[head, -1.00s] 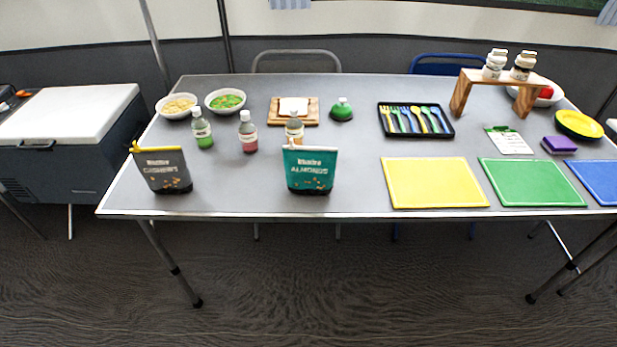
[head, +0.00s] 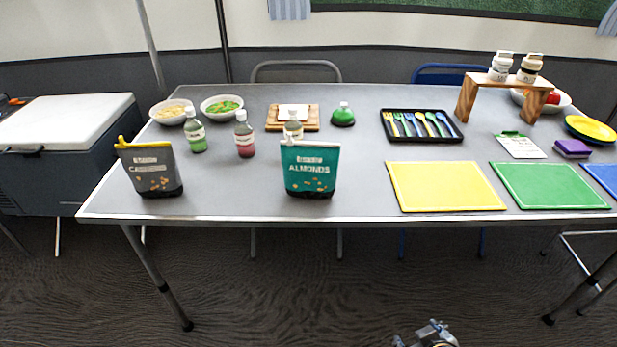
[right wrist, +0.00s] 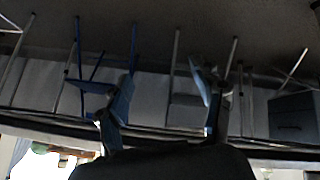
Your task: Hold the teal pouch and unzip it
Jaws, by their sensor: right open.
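The teal almonds pouch (head: 309,170) stands upright near the front edge of the grey table in the head view. A pale zip strip runs along its top, which looks closed. My right gripper (head: 432,331) shows at the bottom of the head view, below and in front of the table, well apart from the pouch. In the right wrist view its two fingers (right wrist: 160,110) are spread with nothing between them. The pouch cannot be made out in that view. My left gripper is not in view.
A grey cashews pouch (head: 151,170) with a yellow top stands to the left. Bottles, including a red one (head: 244,134), stand behind the teal pouch. A yellow mat (head: 445,187) lies to its right. The table (head: 235,190) is bare between the two pouches.

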